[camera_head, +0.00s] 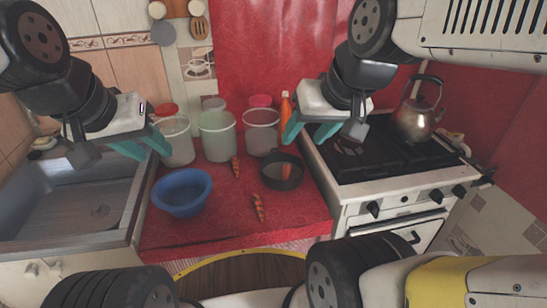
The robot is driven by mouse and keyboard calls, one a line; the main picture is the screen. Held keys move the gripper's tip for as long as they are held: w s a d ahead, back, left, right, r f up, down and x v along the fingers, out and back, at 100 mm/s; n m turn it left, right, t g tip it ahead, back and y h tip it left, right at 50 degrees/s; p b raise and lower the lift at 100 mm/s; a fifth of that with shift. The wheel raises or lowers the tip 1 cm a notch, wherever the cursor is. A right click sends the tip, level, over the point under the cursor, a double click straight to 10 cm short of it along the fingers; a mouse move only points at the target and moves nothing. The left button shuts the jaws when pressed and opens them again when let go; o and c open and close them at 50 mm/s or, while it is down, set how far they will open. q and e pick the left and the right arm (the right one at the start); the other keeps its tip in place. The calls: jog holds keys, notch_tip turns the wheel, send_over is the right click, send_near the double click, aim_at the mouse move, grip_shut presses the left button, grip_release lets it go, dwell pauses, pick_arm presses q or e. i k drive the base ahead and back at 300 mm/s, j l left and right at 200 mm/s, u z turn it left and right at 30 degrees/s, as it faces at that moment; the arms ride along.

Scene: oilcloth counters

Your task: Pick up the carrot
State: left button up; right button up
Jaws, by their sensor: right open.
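Two small orange-brown, ringed, carrot-like pieces lie on the red oilcloth counter (215,228). The front carrot-like piece (258,208) lies near the middle front, and the rear carrot-like piece (235,166) lies in front of the jars. I cannot tell for sure which one is the carrot. My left gripper (144,147) has teal fingers held apart, empty, above the sink's right edge, left of both pieces. My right gripper (308,132) has teal fingers apart, empty, raised above the counter's right rear side, up and right of both pieces.
A blue bowl (182,192) stands left of the pieces, and a dark pan (283,171) right of them. Several jars (217,135) and an orange bottle (285,107) stand behind. A sink (75,208) is left; a stove (390,152) with a kettle (416,121) is right.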

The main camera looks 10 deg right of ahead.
aim_at(234, 162)
jog(key=i+j+z, duration=0.1)
jog(key=z, duration=0.3)
jog(key=j+z, duration=0.35)
jog(key=i+j+z, duration=0.1)
jog(key=z, duration=0.3)
jog(key=j, duration=0.1)
